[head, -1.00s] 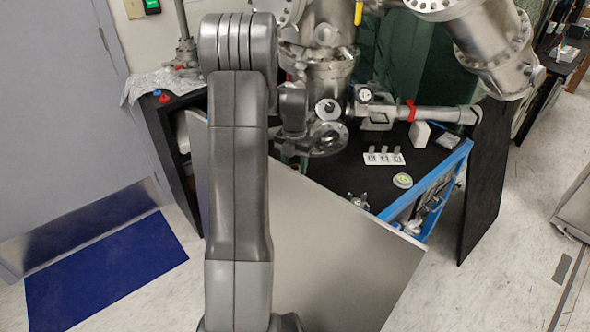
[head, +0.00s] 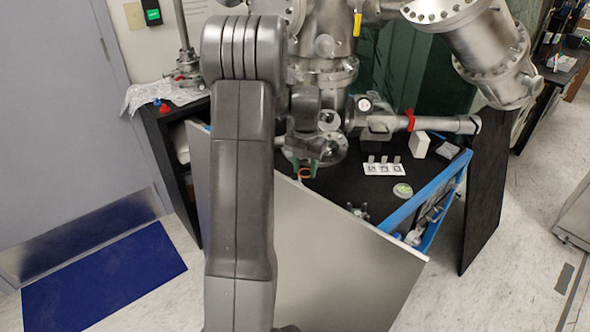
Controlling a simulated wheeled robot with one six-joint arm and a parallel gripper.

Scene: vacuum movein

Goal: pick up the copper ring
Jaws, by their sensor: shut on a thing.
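The copper ring (head: 305,174) is a small orange-brown loop in the middle of the head view. My gripper (head: 304,171) points down, and its greenish fingers are shut on the ring, one on each side. The ring shows between the fingertips, in front of the dark bench top (head: 345,185). I cannot tell how far it is above the bench. My arm covers much of the left middle of the view.
A white labelled holder (head: 384,168) with three upright tabs, a round green-yellow disc (head: 402,190) and a metal fitting (head: 358,211) lie on the bench right of my gripper. Steel vacuum chamber parts (head: 325,72) stand behind. A grey panel (head: 335,255) stands in front.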

